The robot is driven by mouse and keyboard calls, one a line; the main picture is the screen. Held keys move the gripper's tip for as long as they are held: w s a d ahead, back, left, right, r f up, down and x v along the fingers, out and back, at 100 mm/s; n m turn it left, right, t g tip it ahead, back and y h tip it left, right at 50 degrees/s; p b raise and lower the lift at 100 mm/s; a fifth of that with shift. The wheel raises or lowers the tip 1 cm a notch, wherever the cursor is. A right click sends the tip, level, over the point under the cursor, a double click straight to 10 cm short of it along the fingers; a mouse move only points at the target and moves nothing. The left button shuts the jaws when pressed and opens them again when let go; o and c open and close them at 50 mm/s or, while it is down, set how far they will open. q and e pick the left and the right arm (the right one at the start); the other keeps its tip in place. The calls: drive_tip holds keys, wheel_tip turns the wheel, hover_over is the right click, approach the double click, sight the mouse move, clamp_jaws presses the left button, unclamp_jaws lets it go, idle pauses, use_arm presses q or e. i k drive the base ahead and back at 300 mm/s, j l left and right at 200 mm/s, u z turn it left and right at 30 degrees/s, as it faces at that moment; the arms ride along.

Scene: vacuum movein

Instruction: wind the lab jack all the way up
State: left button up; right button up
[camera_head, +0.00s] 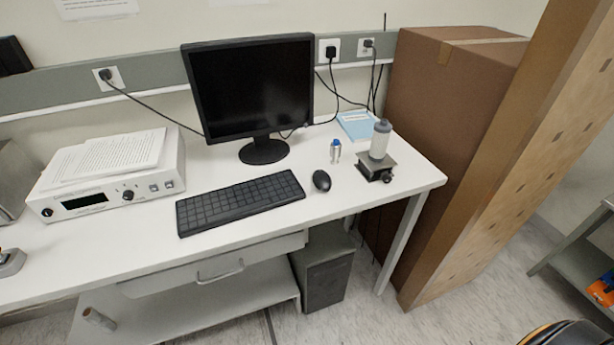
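The lab jack (376,168) stands near the right end of the white table. It looks low, with its dark plates close together. A small dark knob (387,178) shows at its front right. A grey-white bottle (380,139) with a grey cap stands upright on the jack's top plate. Neither of my grippers shows in the head view.
A small blue-and-silver container (335,151), a black mouse (321,180) and a keyboard (241,201) lie left of the jack. A blue booklet (357,125) lies behind it. Tall cardboard boxes (440,110) stand right of the table (330,207).

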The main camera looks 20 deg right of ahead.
sight(386, 178)
drive_tip(key=l+u, duration=0.45)
drive_tip(key=k+l+u, duration=0.1)
drive_tip(key=l+u, duration=0.15)
drive_tip(key=u, duration=0.15)
drive_tip(key=k+l+u, duration=0.1)
drive_tip(key=l+u, duration=0.2)
drive_tip(key=u, duration=0.15)
drive_tip(key=k+l+u, duration=0.15)
drive_tip(key=u, duration=0.3)
drive_tip(key=k+l+u, duration=0.2)
drive_tip(key=u, duration=0.2)
drive_tip(key=k+l+u, duration=0.25)
drive_tip(key=u, duration=0.2)
